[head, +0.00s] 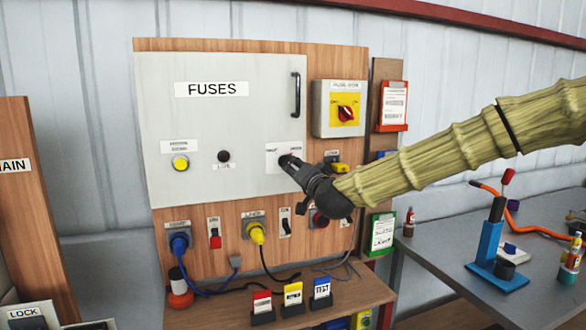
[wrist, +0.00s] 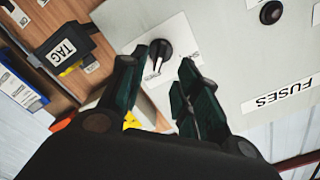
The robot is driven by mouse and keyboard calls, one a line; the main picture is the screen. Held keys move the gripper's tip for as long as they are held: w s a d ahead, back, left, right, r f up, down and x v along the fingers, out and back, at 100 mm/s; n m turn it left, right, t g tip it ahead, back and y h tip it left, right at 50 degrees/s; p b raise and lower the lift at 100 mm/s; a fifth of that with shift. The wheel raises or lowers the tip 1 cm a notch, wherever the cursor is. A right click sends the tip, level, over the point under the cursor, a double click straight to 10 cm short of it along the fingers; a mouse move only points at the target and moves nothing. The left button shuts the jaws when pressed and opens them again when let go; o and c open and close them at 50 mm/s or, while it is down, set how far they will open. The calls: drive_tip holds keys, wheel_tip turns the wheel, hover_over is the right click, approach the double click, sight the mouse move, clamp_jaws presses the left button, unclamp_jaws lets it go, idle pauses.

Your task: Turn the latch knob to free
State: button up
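The latch knob is a small black rotary knob on a white label plate on the grey FUSES door (head: 225,125). In the wrist view the knob (wrist: 160,53) shows whole, with a light pointer line, between and just beyond my fingertips. In the head view the knob (head: 286,158) is mostly hidden by my gripper. My gripper (wrist: 164,65) is open, one dark green finger on each side of the knob. In the head view my gripper (head: 293,166) reaches the door's lower right corner. I cannot tell whether the fingers touch the knob.
A yellow-and-red rotary switch (head: 346,113) sits right of the door, and a black handle (head: 296,95) is above the knob. A black TAG block (wrist: 67,50) is close beside the gripper in the wrist view. Plugs and cables (head: 255,233) are below.

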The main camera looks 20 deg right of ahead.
drive_tip(key=s, duration=0.5)
drive_tip(key=shift+s+d, duration=0.1)
drive_tip(key=shift+s, duration=0.05)
drive_tip(key=s+a+f+n+g, duration=0.25)
drive_tip(key=s+f, duration=0.25)
drive_tip(key=f, duration=1)
drive_tip(key=s+a+f+n+g, duration=0.15)
drive_tip(key=s+f+g, duration=0.25)
drive_tip(key=f, duration=1.2)
drive_tip(key=s+a+f+n+g, duration=0.1)
drive_tip(key=s+a+f+g, duration=0.3)
drive_tip(key=f, duration=1.1)
drive_tip(key=s+d+f+n+g, duration=0.1)
drive_tip(key=s+f+g, duration=0.1)
drive_tip(key=s+f, duration=0.5)
drive_tip(key=s+d+f+n+g, duration=0.1)
drive_tip(key=s+f+g, duration=0.2)
drive_tip(key=s+f, duration=0.5)
drive_tip(key=s+d+f+n+g, duration=0.1)
drive_tip(key=s+f, duration=0.7)
drive_tip(key=s, duration=1.4)
drive_tip(key=shift+s+g+h, duration=0.25)
drive_tip(key=shift+g+h, duration=0.05)
drive_tip(key=shift+g, duration=0.45)
